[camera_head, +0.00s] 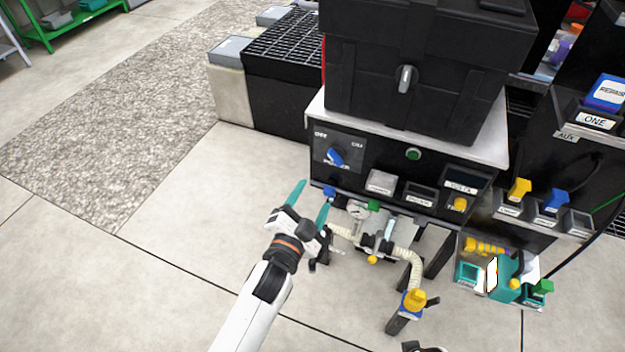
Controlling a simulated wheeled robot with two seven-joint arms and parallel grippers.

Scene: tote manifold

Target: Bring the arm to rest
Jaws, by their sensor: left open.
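My left arm (262,290) is white with a dark wrist and an orange band, and it reaches up from the bottom edge. My left gripper (309,203) has two teal fingers spread apart with nothing between them. It is in front of the black control panel (385,165), left of the pipe manifold (375,238). Whether it touches anything there I cannot tell. My right gripper is not clearly seen; a small dark and white part shows at the bottom edge.
A black tote (450,85) with a grey latch stands on the white-topped bench. A pale hose (408,262) runs down to a yellow-capped blue fitting (413,300). Teal holders (468,275) stand at the right. The floor at the left (180,235) is clear.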

